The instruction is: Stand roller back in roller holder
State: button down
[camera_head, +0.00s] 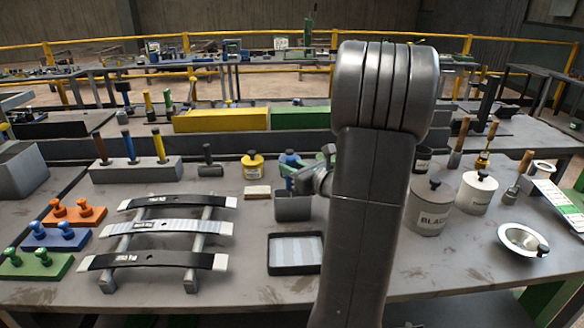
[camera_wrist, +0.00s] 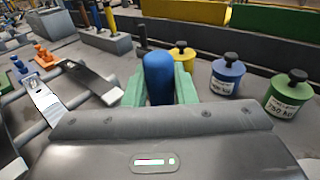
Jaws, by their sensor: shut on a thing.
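My gripper (camera_head: 308,178) has green fingertips, which show on both sides of a blue rounded handle in the wrist view (camera_wrist: 159,82). It is shut on this handle, which I take to be the roller (camera_wrist: 158,68). The roller's lower part is hidden behind my gripper body in the wrist view. In the head view my gripper is just above a small grey open box (camera_head: 293,209), likely the roller holder. My arm hides part of this area, and I cannot tell whether the roller is inside the box or above it.
A black tray (camera_head: 270,256) lies in front of the box. A rack with dark leaf springs (camera_head: 158,262) stands left. A yellow pot (camera_head: 253,168) and a blue pot (camera_wrist: 227,77) stand behind.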

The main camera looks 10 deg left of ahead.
aim_at(292, 158)
jog(key=shift+f+b, duration=0.7)
jog(key=shift+f, duration=0.2)
jog(key=c, duration=0.6)
grip_release()
jog(key=shift+c, duration=0.2)
jog(key=shift+r+p, duration=2.8)
jog(key=shift+r, duration=0.75)
jog(key=shift+f, duration=0.2)
jog(key=shift+f+b, duration=2.8)
jog(key=shift+f, duration=0.6)
